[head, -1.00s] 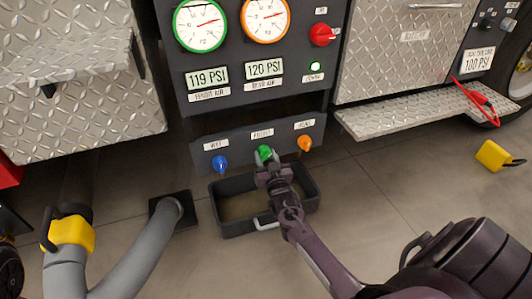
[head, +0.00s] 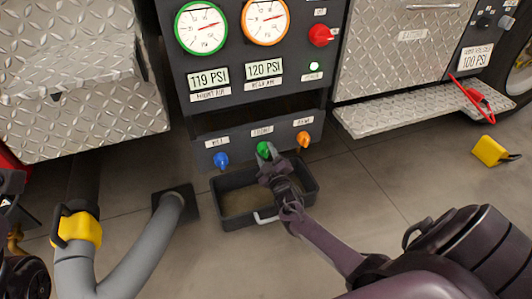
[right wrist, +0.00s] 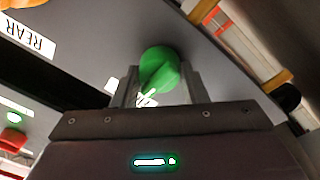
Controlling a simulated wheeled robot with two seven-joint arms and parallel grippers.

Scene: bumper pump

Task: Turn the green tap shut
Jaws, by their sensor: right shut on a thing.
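The green tap (head: 264,149) is the middle one of three on the low dark panel, between a blue tap (head: 221,160) and an orange tap (head: 303,139). My right gripper (head: 266,157) reaches it from below right and is shut on it. In the right wrist view the green tap (right wrist: 159,72) sits between the two fingers (right wrist: 158,88). The gripper hides part of its handle in the head view, so I cannot tell its exact angle. I cannot make out my left gripper.
A dark drip tray (head: 232,222) with a light handle stands on the floor under the taps. Gauges and a red knob (head: 320,35) are above. A grey hose (head: 135,255) with a yellow collar is at left. A yellow block (head: 490,151) lies at right on open floor.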

